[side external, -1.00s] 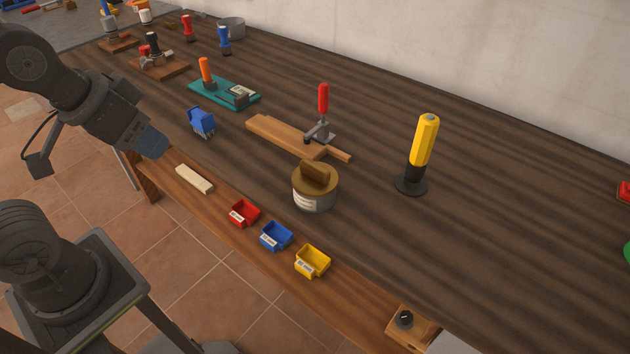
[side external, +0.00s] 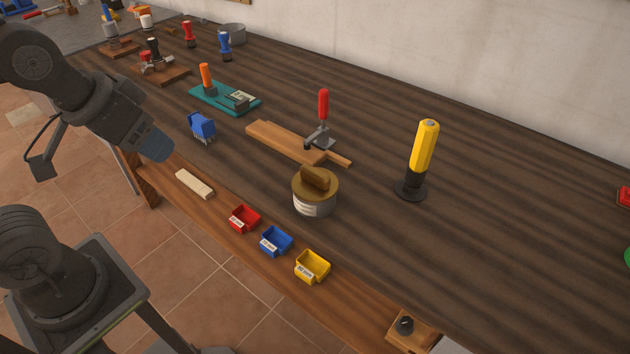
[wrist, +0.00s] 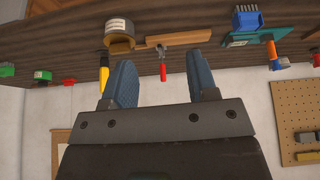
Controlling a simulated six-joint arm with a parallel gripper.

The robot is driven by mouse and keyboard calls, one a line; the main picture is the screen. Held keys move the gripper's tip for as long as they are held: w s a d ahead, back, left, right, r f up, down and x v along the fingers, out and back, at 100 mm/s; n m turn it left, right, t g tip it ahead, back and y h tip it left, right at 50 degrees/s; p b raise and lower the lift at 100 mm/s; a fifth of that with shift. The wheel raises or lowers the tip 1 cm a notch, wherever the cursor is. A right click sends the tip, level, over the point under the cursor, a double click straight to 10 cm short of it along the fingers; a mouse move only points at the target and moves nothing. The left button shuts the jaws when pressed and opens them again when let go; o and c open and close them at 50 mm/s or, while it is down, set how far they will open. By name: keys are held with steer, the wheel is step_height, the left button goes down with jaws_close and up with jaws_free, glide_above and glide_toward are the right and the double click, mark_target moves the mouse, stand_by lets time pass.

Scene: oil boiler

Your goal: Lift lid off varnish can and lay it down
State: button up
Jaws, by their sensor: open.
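The varnish can (side external: 314,203) is a short, pale round tin with a label, standing upright on the workbench. Its brownish-gold lid (side external: 329,190) sits on top, with a brown wooden block-like handle (side external: 315,177) across it. In the wrist view the can (wrist: 118,28) hangs at the upper left because the bench appears inverted. My gripper (side external: 158,148) is at the bench's left edge, well left of the can and apart from it. The wrist view shows its two blue fingers (wrist: 163,78) spread wide with nothing between them.
A wooden board with a red-handled clamp (side external: 322,115) stands behind the can, and a yellow-handled tool (side external: 422,150) stands right. Red (side external: 244,218), blue (side external: 275,241) and yellow (side external: 312,266) bins line the front. A pale block (side external: 194,183) lies left.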

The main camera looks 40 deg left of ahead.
steer(key=w+d+r+n+g, duration=0.2)
steer(key=w+d+r+n, duration=0.1)
steer(key=w+n, duration=0.25)
steer(key=n+g, duration=0.4)
steer(key=n, duration=0.8)
glide_above(315, 171)
step_height(315, 171, down, 4)
step_height(315, 171, down, 14)
steer(key=shift+r, duration=0.25)
jaws_close()
steer(key=shift+r, duration=0.1)
